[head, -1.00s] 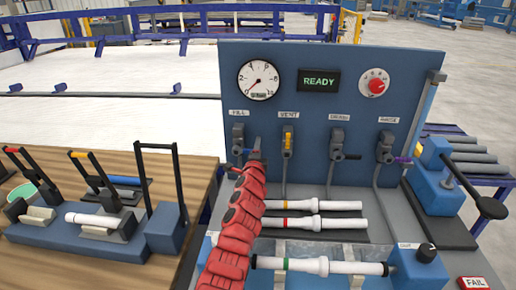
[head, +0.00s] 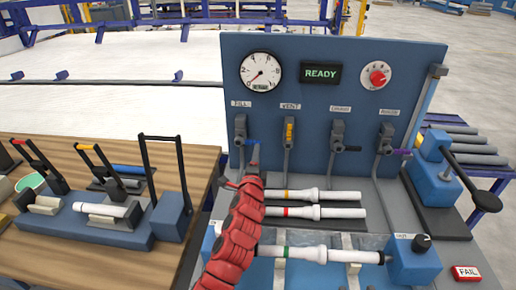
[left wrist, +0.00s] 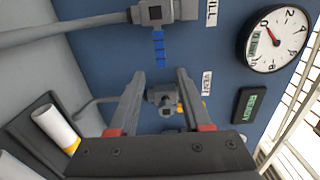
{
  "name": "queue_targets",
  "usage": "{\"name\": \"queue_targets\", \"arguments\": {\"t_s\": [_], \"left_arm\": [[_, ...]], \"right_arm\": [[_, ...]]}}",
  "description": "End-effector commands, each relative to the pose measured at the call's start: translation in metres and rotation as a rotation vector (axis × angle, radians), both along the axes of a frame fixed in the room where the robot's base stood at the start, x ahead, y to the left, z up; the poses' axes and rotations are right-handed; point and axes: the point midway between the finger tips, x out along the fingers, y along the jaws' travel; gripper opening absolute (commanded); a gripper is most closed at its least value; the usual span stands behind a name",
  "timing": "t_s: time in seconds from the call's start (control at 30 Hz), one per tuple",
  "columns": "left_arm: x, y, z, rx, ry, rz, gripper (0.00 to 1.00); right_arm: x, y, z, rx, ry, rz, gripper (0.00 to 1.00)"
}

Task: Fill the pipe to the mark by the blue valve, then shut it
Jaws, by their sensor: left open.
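The fill valve (head: 241,130) is on the left of the blue panel, under the FILL label. Its blue handle (head: 252,142) points right in the head view. The handle also shows in the left wrist view (left wrist: 158,48), beyond my fingertips. My left gripper (head: 242,174) is open and empty, just below and in front of the blue handle, apart from it. In the left wrist view its fingers (left wrist: 160,74) are spread, with the vent valve (left wrist: 162,96) seen between them. A white pipe with a green band (head: 320,254) lies in the front fixture; its left end is hidden by my arm.
The panel carries a dial gauge (head: 260,71), a READY display (head: 320,73) and a red knob (head: 376,76). Two white pipes (head: 330,196) lie behind the fixture. A bench with toggle clamps (head: 95,225) is at left; a blue lever unit (head: 435,175) is at right.

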Motion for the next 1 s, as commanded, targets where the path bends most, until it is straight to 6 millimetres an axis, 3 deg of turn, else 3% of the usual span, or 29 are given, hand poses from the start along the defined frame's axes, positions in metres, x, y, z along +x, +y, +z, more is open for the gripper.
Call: {"name": "queue_targets", "arguments": {"t_s": [0.2,0.4,1.0], "left_arm": [[-0.037,0.000,-0.002,0.001,-0.002,-0.004,0.49],[-0.061,0.001,-0.001,0.002,-0.002,-0.003,0.49],[-0.069,0.002,0.000,0.000,-0.001,-0.001,0.49]], "right_arm": [[0.000,0.000,-0.007,0.000,0.000,0.000,0.49],[0.000,0.000,-0.010,0.000,0.000,0.000,0.49],[0.000,0.000,-0.011,0.000,0.000,0.000,0.49]]}}
